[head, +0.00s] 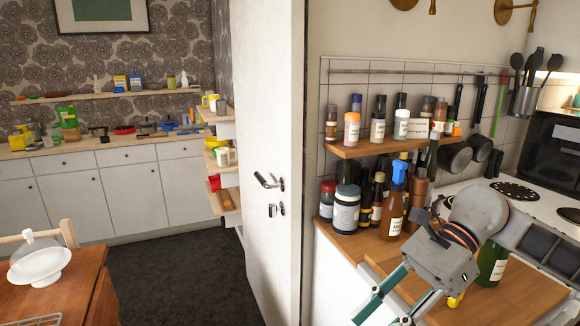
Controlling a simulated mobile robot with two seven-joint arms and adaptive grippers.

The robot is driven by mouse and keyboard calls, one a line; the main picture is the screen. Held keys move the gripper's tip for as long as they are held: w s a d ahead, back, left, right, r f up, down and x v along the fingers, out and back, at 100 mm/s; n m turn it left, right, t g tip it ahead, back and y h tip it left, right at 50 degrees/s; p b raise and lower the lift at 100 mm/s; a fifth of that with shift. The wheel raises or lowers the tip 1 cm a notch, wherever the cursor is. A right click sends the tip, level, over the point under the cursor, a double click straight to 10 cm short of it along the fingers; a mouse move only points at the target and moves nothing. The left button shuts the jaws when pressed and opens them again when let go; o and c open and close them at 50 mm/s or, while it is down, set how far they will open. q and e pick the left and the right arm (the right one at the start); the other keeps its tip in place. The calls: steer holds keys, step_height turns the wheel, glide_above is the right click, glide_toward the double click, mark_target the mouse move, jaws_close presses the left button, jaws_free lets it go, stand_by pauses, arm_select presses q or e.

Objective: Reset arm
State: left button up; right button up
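My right gripper (388,308) is at the bottom right, on an arm coming in from the right. Its two teal fingers point down and left and stand apart, with nothing seen between them. Their tips run to the bottom edge of the head view. The gripper hangs in front of a wooden board (525,295) on the counter by the cooker and hides part of it. My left gripper is not in view.
Bottles and jars (346,208) crowd the counter corner behind my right gripper. A green bottle (492,262) stands partly hidden behind my arm. A wooden shelf (350,149) holds more bottles. The white door (268,130) stands left; beyond it is open dark floor (180,280).

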steer(key=w+a+m+t+y, duration=0.2)
steer(key=a+m+t+y, duration=0.2)
steer(key=a+m+y, duration=0.8)
steer(key=w+d+f+m+t+h, duration=0.4)
steer(key=f+m+t, duration=0.4)
steer(key=m, duration=0.6)
steer(key=w+d+f+m+t+h, duration=0.2)
steer(key=d+f+m+t+h, duration=0.2)
steer(key=f+m+t+h, duration=0.65)
steer(key=s+d+f+m+g+h, duration=0.2)
steer(key=s+d+f+m+g, duration=0.2)
steer(key=s+f+m, duration=0.4)
steer(key=s+d+f+m+g+h, duration=0.3)
steer(key=s+d+f+m, duration=0.3)
steer(key=f, duration=0.9)
steer(key=s+m, duration=0.2)
steer(key=shift+s+d+f+m+g, duration=0.2)
steer(key=shift+s+d+m+g, duration=0.15)
steer(key=shift+d, duration=0.05)
